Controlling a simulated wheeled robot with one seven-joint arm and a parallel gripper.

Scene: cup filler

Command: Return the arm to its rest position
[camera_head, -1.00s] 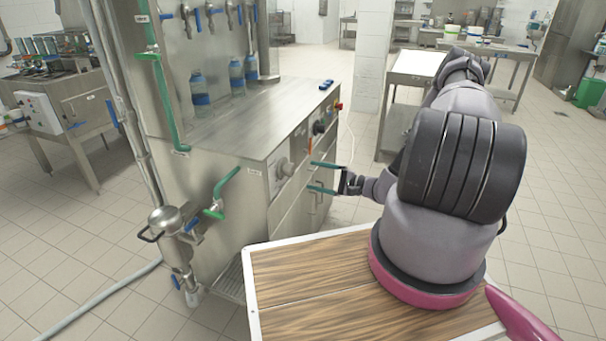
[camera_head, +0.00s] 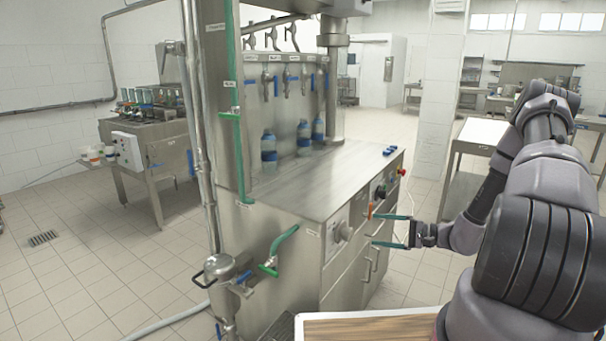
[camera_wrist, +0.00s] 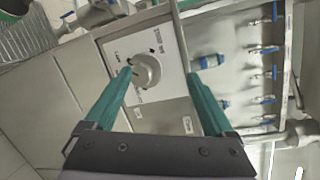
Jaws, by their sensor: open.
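My gripper (camera_head: 391,231) is open and empty, its two green fingers pointing left at the front of the steel cup filler (camera_head: 310,190) in the head view. My arm (camera_head: 540,200) is partly folded on the right side of that view. In the wrist view, my gripper (camera_wrist: 165,100) has its fingers wide apart. The grey knob (camera_wrist: 146,70) on the filler's panel shows between and beyond them. I cannot tell whether the fingers touch the machine.
Several blue-banded bottles (camera_head: 269,152) stand on the filler's top below the taps. A red button (camera_head: 402,172) sits at its right end. A table (camera_head: 480,135) stands behind my arm. A second machine (camera_head: 150,150) stands at the left.

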